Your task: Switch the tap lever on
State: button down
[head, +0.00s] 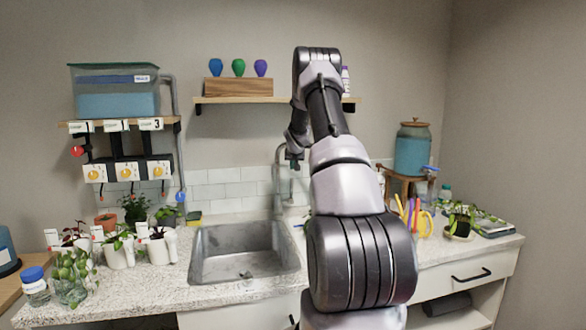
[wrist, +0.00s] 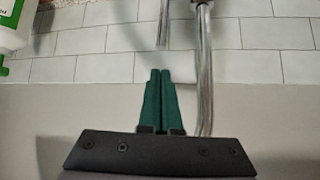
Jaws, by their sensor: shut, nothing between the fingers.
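The chrome sink tap (head: 278,178) stands behind the sink, partly hidden by my arm in the head view. In the wrist view its long pipe (wrist: 204,60) rises just right of my fingers, and a second, shorter chrome length (wrist: 164,25) ends beyond the fingertips. I cannot make out the tap's lever in either view. My gripper (wrist: 160,72) has green fingers pressed together with nothing between them. In the head view my gripper (head: 293,160) is small and dark, close to the top of the tap. I cannot tell whether it touches the tap.
The sink (head: 245,252) is empty below. Potted plants (head: 118,250) crowd the counter on the left. A blue dispenser (head: 412,150) with a small blue tap stands at the right. A shelf (head: 225,100) is above. A white-green bottle (wrist: 14,25) is at the wrist view's upper left.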

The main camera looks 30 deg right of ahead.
jog(key=x, duration=0.7)
jog(key=shift+w+f, duration=0.15)
jog(key=shift+w, duration=0.1)
jog(key=shift+s, duration=0.2)
